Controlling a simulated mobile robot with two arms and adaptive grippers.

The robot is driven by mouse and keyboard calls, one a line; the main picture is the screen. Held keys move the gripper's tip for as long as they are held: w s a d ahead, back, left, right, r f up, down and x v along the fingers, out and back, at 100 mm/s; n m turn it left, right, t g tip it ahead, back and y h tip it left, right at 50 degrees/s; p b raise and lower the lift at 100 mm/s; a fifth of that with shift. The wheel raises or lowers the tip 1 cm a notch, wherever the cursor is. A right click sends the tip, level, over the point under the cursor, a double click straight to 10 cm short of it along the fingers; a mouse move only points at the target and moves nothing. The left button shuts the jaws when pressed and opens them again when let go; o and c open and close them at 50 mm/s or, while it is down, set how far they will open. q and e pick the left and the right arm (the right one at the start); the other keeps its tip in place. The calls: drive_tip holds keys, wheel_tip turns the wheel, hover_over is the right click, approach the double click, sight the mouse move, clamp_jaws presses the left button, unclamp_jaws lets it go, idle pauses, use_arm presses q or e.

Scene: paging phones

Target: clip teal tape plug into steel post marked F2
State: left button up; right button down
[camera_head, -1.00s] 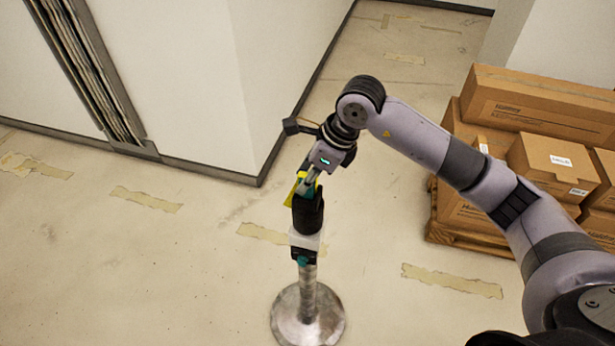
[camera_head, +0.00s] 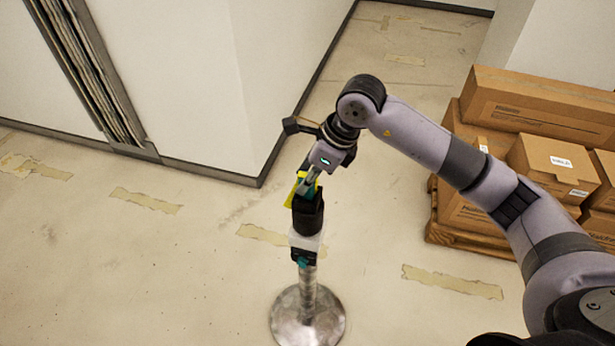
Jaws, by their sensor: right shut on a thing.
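The steel post (camera_head: 308,290) stands upright on a round metal base (camera_head: 307,318). Its upper part has a white band (camera_head: 306,242), a black section and a teal patch (camera_head: 303,264). No F2 marking is readable. My right gripper (camera_head: 306,187) points down just above the post's top and is shut. A bit of teal shows between its fingers, which I take as the teal tape plug; most of it is hidden. A yellow piece (camera_head: 291,191) shows beside the fingers, and a black cylindrical part (camera_head: 308,212) is directly below them. Contact with the post cannot be told. My left gripper is not in view.
Cardboard boxes (camera_head: 540,107) are stacked on a wooden pallet (camera_head: 470,238) at the right. A white wall corner (camera_head: 245,90) stands behind the post at the left. The floor around the base is clear, with worn tape strips (camera_head: 452,281).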

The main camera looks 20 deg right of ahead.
drive_tip(key=shift+r, duration=0.5)
idle(0.8)
drive_tip(key=shift+f+b, duration=0.85)
drive_tip(key=shift+b, duration=0.1)
drive_tip(key=shift+r, duration=0.25)
drive_tip(key=shift+r+p, duration=0.45)
drive_tip(key=shift+r, duration=0.2)
drive_tip(key=shift+b, duration=0.3)
idle(0.8)
drive_tip(key=shift+f+b, duration=0.75)
drive_tip(key=shift+f, duration=0.1)
drive_tip(key=c, duration=1.5)
unclamp_jaws()
